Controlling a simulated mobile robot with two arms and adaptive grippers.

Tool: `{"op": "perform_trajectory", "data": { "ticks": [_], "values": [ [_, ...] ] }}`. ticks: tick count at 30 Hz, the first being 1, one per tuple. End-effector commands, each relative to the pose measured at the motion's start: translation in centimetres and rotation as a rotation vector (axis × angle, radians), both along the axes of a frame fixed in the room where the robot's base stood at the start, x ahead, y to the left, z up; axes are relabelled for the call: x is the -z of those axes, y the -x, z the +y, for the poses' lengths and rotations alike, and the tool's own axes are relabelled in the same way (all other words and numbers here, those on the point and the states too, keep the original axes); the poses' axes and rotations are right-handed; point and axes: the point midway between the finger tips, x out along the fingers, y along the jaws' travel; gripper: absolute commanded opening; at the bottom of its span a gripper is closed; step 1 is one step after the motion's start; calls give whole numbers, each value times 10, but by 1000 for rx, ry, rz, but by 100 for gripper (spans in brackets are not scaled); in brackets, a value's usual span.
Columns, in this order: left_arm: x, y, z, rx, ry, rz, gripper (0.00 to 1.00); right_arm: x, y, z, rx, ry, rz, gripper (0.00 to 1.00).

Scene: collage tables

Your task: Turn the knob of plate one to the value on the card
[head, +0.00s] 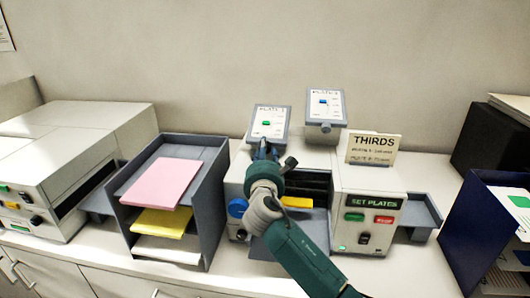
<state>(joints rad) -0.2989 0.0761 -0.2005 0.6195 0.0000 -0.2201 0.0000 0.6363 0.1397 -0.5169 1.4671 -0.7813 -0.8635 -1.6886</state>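Plate one (270,119) is the left of two tilted grey-framed panels on top of the machine. It has a white face and a green mark. My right gripper (264,148) is at its lower edge, and its arm comes in from the bottom right. Plate one's knob is hidden behind the gripper, so I cannot tell whether the fingers touch it or are shut. The card (373,147) stands upright on the machine's right part. It reads "THIRDS" above two smaller lines that are too blurred to read surely. My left gripper is not in view.
The second plate (323,105) stands to the right, with a blue mark and a grey knob (326,127) below. The machine front has a "SET PLATES" panel (374,203) with green and red buttons. A grey paper tray (205,195) stands left, a blue folder holder (482,230) right.

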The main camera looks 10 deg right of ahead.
Motion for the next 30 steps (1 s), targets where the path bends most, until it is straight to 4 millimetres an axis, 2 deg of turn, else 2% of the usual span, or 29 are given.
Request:
{"op": "perform_trajectory", "data": {
  "ticks": [1, 3, 4, 8, 16, 24, 25, 27, 30],
  "values": [
    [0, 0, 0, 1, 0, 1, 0, 0, 0, 0, 0, 0, 0, 22],
    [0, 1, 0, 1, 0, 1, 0, 1, 0, 0, 1, 1, 2, 8],
    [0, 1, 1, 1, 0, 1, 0, 1, 0, 0, 1, 1, 2, 6],
    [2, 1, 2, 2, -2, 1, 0, 3, 0, -1, -4, -16, -4, 6],
    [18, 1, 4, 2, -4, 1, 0, 6, 1, -2, -73, -210, -83, 6],
    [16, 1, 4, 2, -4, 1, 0, 6, 1, -2, -75, -220, -83, 6],
    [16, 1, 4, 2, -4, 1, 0, 6, 1, -2, -75, -220, -83, 36],
    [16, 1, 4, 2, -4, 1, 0, 6, 1, -2, -75, -219, -83, 50],
    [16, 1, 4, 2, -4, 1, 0, 4, 1, -2, -76, -218, -85, 50]
  ]
}}
